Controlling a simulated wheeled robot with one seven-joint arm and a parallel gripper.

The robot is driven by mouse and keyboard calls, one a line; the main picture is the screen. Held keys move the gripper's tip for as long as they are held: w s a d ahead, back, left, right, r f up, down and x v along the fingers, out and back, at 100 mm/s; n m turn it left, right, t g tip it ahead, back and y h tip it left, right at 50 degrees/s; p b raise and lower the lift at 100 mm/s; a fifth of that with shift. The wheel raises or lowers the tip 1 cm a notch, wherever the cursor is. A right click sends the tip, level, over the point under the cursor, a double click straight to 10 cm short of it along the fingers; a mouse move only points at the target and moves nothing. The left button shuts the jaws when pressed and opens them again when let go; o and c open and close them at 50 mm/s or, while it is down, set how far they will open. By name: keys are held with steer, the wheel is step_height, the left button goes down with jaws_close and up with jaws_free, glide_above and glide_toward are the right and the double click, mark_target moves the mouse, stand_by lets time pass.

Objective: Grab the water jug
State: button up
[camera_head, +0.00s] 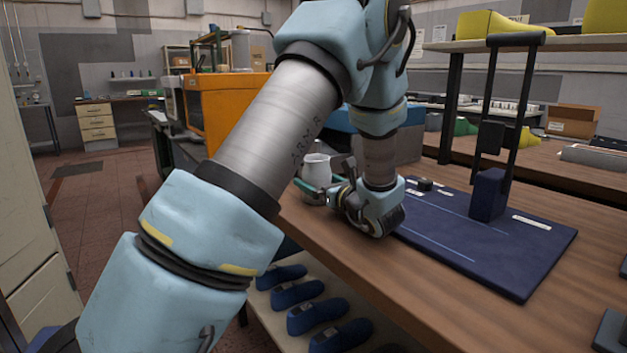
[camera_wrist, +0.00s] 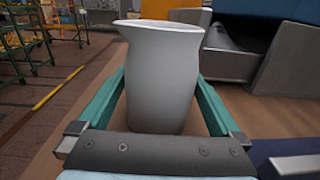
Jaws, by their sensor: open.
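The water jug (camera_head: 317,170) is a white pitcher with a spout, upright on the wooden workbench (camera_head: 400,280). In the head view it is partly hidden by my gripper (camera_head: 318,189). In the wrist view the jug (camera_wrist: 162,75) fills the middle, its spout pointing left. My gripper (camera_wrist: 160,100) is open, with one green finger on each side of the jug's body. A small gap seems to show on the right side; contact on the left I cannot tell. The jug's lower front is hidden behind the gripper's dark palm bar.
A dark blue mat (camera_head: 500,250) with a blue post (camera_head: 488,195) lies on the bench right of my gripper. A shelf with yellow shoe lasts (camera_head: 492,24) stands above. Blue lasts (camera_head: 318,315) rest on a lower shelf. An orange cabinet (camera_head: 222,105) stands behind.

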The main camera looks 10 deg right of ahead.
steer(key=shift+w+a, duration=0.15)
steer(key=shift+w, duration=0.2)
steer(key=shift+c, duration=0.2)
steer(key=c, duration=1.4)
